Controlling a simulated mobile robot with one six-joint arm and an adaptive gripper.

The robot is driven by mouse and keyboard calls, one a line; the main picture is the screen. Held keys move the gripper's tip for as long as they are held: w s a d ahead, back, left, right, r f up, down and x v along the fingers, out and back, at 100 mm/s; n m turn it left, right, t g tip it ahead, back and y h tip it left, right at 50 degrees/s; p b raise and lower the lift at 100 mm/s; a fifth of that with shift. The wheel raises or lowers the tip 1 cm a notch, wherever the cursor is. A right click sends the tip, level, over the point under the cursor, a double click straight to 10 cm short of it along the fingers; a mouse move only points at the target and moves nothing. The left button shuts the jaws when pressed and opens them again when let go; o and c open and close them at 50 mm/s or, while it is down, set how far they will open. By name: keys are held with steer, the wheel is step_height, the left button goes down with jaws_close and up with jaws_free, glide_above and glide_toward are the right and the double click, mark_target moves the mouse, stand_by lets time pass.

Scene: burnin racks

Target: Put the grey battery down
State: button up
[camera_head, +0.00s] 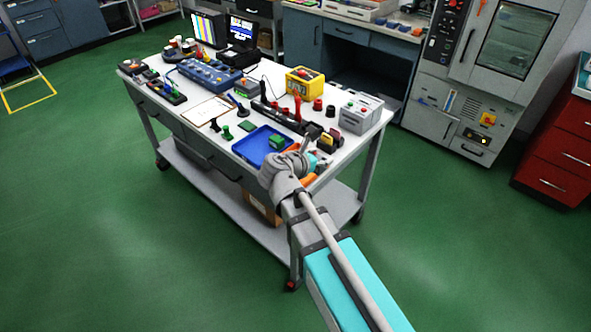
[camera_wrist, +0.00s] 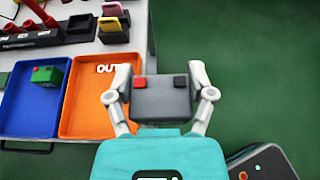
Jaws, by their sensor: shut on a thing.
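The grey battery (camera_wrist: 160,100), a dark grey block with a red and a black terminal on top, is between the two fingers of my gripper (camera_wrist: 160,94), which is shut on it. In the wrist view it appears just right of the orange tray (camera_wrist: 84,112), overlapping the table's edge, with green floor behind. Its height above the tray is unclear. The orange tray is marked OUT and looks empty. In the head view my arm hides the battery and most of the orange tray (camera_head: 308,180).
A blue tray (camera_wrist: 18,118) with a green battery (camera_wrist: 46,74) lies left of the orange tray. Black holders with yellow and pink pieces (camera_wrist: 112,22) stand behind it. A grey box (camera_head: 360,117) and other equipment crowd the white table (camera_head: 190,128). Green floor lies right of the table.

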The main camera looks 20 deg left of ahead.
steer(key=shift+s+a, duration=0.15)
steer(key=shift+a, duration=0.1)
steer(key=w+a+f+b, duration=0.2)
steer(key=w, duration=0.1)
steer(key=w+a+f+b, duration=0.6)
steer(key=shift+w+f, duration=0.1)
steer(key=shift+w, duration=0.1)
steer(key=shift+w+a+f+b, duration=0.3)
steer(key=shift+w+f+b, duration=0.05)
steer(key=shift+f+b, duration=0.15)
stand_by(0.3)
